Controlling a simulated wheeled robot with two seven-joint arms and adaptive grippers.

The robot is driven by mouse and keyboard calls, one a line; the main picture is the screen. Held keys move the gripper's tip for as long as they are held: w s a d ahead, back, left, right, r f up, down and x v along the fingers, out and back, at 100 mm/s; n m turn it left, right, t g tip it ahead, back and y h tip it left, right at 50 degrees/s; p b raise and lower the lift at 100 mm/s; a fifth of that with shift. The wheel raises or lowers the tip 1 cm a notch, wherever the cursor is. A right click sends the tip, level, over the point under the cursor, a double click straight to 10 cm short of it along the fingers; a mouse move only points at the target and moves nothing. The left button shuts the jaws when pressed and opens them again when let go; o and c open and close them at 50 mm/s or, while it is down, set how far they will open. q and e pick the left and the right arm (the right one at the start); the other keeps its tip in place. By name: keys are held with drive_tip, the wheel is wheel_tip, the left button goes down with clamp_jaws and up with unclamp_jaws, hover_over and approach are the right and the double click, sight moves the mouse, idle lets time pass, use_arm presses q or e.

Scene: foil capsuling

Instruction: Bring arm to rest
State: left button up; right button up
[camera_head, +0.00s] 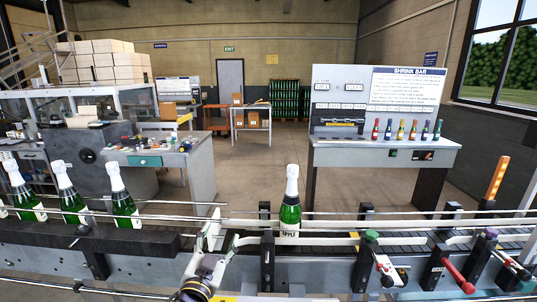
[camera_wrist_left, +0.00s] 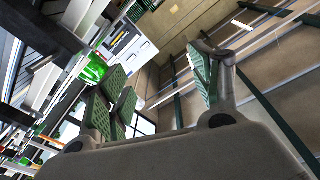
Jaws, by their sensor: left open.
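My left gripper (camera_head: 222,243) is at the near side of the conveyor (camera_head: 335,242), left of a single green bottle (camera_head: 290,214) with a white foil top. It also shows in the left wrist view (camera_wrist_left: 158,85), with its green-padded fingers spread wide and nothing between them. The bottle stands upright on the conveyor, apart from the fingers. A green shape, likely this bottle, shows beyond the left finger in the wrist view. My right gripper is not in view.
Several white-topped bottles (camera_head: 66,192) stand on the left conveyor. Clamps with coloured knobs (camera_head: 383,262) line the right near side, by an orange post (camera_head: 497,176). Rails (camera_head: 160,215) run along the belt. Behind are a shrink bar bench (camera_head: 385,150) and open floor (camera_head: 255,172).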

use_arm(q)
drive_tip(key=s+a+f+n+g+y, duration=0.2)
drive_tip(key=s+a+f+g, duration=0.2)
drive_tip(key=f, duration=0.4)
drive_tip(key=s+a+f+n+g+y, duration=0.1)
drive_tip(key=s+a+f+n+g, duration=0.15)
drive_tip(key=s+f+g, duration=0.4)
drive_tip(key=s+a+f+g+h, duration=0.15)
drive_tip(key=s+f+g, duration=0.25)
drive_tip(key=s+f, duration=0.85)
drive_tip(key=s+f+g, duration=0.2)
drive_tip(key=s+f, duration=0.1)
drive_tip(key=f, duration=2.8)
drive_tip(key=s+a+f, duration=0.2)
drive_tip(key=s+f, duration=0.8)
drive_tip(key=s, duration=0.1)
drive_tip(key=s+a+f, duration=0.2)
drive_tip(key=s+f, duration=0.8)
drive_tip(key=s, duration=0.2)
drive_tip(key=shift+a+f+g+y, duration=0.15)
drive_tip(key=shift+a+g+y, duration=0.2)
drive_tip(key=shift+g, duration=0.1)
drive_tip(key=shift+m, duration=0.25)
drive_tip(key=shift+w+d, duration=0.1)
drive_tip(key=shift+w, duration=0.05)
